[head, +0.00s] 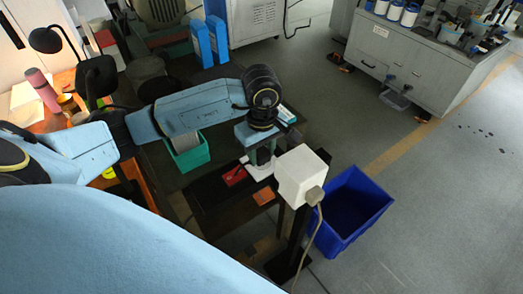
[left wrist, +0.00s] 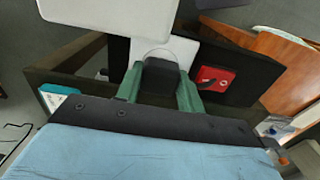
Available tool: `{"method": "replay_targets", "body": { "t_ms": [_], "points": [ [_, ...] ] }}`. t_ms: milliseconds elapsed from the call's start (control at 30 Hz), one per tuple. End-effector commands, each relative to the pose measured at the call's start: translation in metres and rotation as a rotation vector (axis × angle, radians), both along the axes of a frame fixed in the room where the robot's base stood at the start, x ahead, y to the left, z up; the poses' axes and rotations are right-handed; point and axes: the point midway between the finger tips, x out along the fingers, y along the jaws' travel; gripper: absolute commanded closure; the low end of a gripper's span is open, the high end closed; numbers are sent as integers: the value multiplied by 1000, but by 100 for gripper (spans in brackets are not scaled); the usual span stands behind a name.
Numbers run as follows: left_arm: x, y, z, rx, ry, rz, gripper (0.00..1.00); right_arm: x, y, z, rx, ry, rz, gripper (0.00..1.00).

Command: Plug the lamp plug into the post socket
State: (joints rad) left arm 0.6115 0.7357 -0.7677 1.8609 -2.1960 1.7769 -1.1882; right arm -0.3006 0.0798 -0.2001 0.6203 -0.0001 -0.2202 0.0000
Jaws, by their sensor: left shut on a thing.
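My left gripper (head: 262,163) points down beside a white box (head: 302,177) on a dark post. In the left wrist view its green fingers (left wrist: 160,92) are shut on a dark block (left wrist: 161,76), which looks like the lamp plug. A white plate with a rounded grey outline (left wrist: 180,50) lies just beyond the plug and may be the post socket. I cannot tell whether the plug touches it or is in it. The white box also fills the top of the left wrist view (left wrist: 105,12). A grey fitting with a cable (head: 315,196) is on its side. My right gripper is not in view.
A dark bench (head: 207,193) carries a red piece (head: 235,176) and an orange piece (head: 264,196). A blue bin (head: 370,215) stands right of the post, and a teal bin (head: 187,158) lies left of the gripper.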

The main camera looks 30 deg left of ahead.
Motion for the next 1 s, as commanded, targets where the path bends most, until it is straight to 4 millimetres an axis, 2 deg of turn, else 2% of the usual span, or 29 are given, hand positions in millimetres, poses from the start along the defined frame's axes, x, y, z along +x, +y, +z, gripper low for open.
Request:
{"method": "replay_targets", "body": {
  "t_ms": [433, 467, 633, 1000],
  "points": [
    [0, 0, -10, 0, -1, 0, 82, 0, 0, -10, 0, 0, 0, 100],
    [0, 0, -9, 0, -1, 0, 60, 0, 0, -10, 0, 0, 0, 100],
    [0, 0, -9, 0, 0, 0, 37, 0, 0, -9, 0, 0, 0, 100],
    [1, 0, -3, -1, -2, 0, 37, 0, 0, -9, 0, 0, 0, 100]
  ]
}}
